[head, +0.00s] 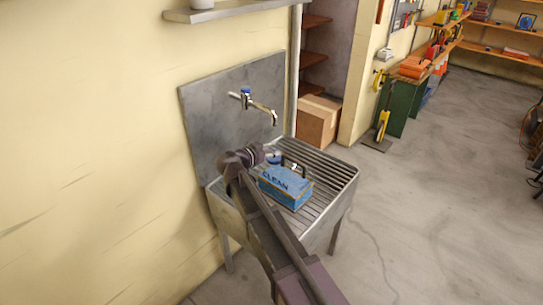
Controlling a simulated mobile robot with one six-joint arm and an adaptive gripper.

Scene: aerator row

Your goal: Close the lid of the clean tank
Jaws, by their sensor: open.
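The clean tank (285,187) is a blue box lettered "CLEAN" that sits on the slatted top of the sink. It appears upright. I cannot make out its lid clearly, nor whether it is raised or down, because my wrist and gripper cover the tank's back edge. My gripper (293,167) is at the back of the tank, just above its top edge. It is small and dark here, open, and I see nothing held in it. I cannot tell whether it touches the tank.
The metal sink (339,181) stands against the yellow wall. A tap (262,108) juts from the grey backsplash (212,119) above the tank. A shelf (225,12) is higher up. A cardboard box (318,121) stands behind the sink.

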